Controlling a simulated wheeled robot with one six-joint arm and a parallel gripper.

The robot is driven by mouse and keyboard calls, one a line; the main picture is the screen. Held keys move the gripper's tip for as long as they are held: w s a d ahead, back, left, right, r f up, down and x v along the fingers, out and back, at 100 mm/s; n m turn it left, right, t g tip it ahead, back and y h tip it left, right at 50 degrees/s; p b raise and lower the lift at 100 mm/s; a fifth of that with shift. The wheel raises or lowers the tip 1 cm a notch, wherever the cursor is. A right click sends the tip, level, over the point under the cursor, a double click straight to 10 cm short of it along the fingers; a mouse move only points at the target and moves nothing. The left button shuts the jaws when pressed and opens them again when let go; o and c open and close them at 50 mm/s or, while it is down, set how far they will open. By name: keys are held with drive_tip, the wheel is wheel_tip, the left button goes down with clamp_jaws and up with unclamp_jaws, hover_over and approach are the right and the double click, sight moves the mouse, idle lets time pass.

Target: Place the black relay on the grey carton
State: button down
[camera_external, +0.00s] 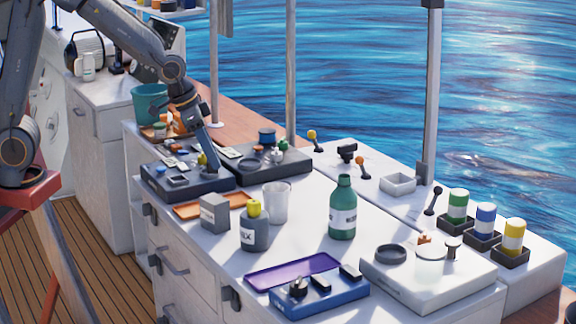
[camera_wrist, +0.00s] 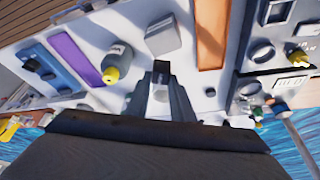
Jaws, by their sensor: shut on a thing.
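The grey carton (camera_external: 214,212) stands on the white bench top in front of the orange tray. It also shows in the wrist view (camera_wrist: 163,36), just beyond my fingertips. My gripper (camera_external: 213,160) points down over the dark panel behind the carton in the external view. In the wrist view my gripper (camera_wrist: 161,78) is shut on a small dark block, which seems to be the black relay (camera_wrist: 161,67). It is apart from the carton. The relay cannot be made out in the external view.
A grey bottle with a yellow cap (camera_external: 254,232) and a white cup (camera_external: 276,202) stand close to the carton. The orange tray (camera_external: 186,211) lies beside it.

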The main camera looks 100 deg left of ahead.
drive_tip(key=shift+f+p, duration=0.65)
drive_tip(key=shift+f, duration=2.8)
drive_tip(key=shift+f, duration=0.2)
drive_tip(key=c, duration=1.5)
unclamp_jaws()
drive_tip(key=shift+c, duration=0.2)
drive_tip(key=shift+r, duration=0.1)
drive_tip(key=shift+r, duration=0.45)
drive_tip(key=b+v, duration=0.2)
drive_tip(key=v, duration=0.9)
drive_tip(key=s+d+f+m+g+h, duration=0.1)
drive_tip(key=s+d+f, duration=0.3)
drive_tip(key=d, duration=0.6)
drive_tip(key=s+d+f+m+g, duration=0.1)
drive_tip(key=s+d+f+m, duration=0.2)
drive_tip(key=d+f, duration=0.6)
drive_tip(key=shift+s+d+f+g+h, duration=0.2)
drive_tip(key=shift+s+d+g+h, duration=0.3)
drive_tip(key=shift+s, duration=0.75)
